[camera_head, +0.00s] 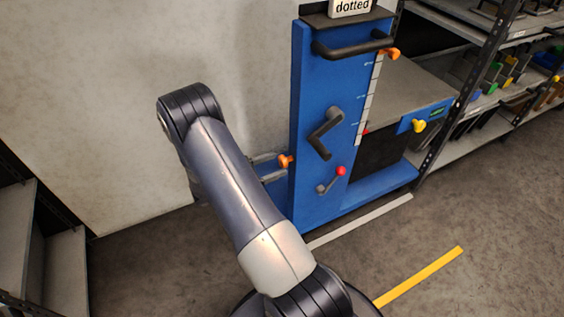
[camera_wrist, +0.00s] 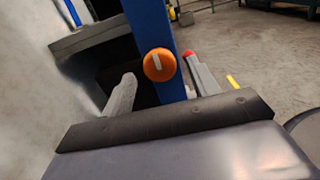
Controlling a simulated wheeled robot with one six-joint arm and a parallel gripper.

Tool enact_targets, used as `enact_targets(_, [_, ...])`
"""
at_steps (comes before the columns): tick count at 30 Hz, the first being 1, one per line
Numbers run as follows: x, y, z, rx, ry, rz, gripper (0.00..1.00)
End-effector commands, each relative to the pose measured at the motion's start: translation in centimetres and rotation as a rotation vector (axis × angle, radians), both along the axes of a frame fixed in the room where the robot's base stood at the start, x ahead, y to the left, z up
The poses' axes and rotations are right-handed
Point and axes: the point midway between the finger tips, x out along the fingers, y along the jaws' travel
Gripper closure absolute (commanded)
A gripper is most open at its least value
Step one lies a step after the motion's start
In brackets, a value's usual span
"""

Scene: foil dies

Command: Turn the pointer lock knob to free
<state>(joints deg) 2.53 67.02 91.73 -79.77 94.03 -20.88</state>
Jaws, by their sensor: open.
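An orange round knob (camera_head: 285,161) sticks out from the left edge of the blue machine panel (camera_head: 308,120). In the wrist view this orange knob (camera_wrist: 160,65) faces me and has a short, pale, nearly upright line on its face. My gripper (camera_head: 277,165) is open beside it. In the wrist view the knob shows between the two grey fingers of my gripper (camera_wrist: 160,68), with a gap on each side. I cannot tell whether the fingertips reach level with it. A second orange knob (camera_head: 391,54) sits by the scale strip. No label names either as the lock knob.
A black crank handle (camera_head: 325,132) and a red-tipped lever (camera_head: 340,171) are on the panel's front. A black bar handle (camera_head: 350,46) is above. A yellow knob (camera_head: 419,125) is at right. A pale wall (camera_head: 100,90) stands close on the left.

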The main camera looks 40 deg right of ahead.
Motion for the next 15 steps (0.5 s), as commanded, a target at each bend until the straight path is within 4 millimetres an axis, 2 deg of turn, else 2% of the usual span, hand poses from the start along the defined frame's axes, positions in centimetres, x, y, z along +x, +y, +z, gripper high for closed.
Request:
enact_targets(1, [-0.3, -0.9, -0.1, 0.001, 0.0, -0.004, 0.43])
enact_targets(6, [-0.7, -2.8, 0.0, 0.001, 0.001, -0.002, 0.43])
enact_targets(15, [-0.9, -3.5, 0.0, 0.001, 0.0, 0.0, 0.43])
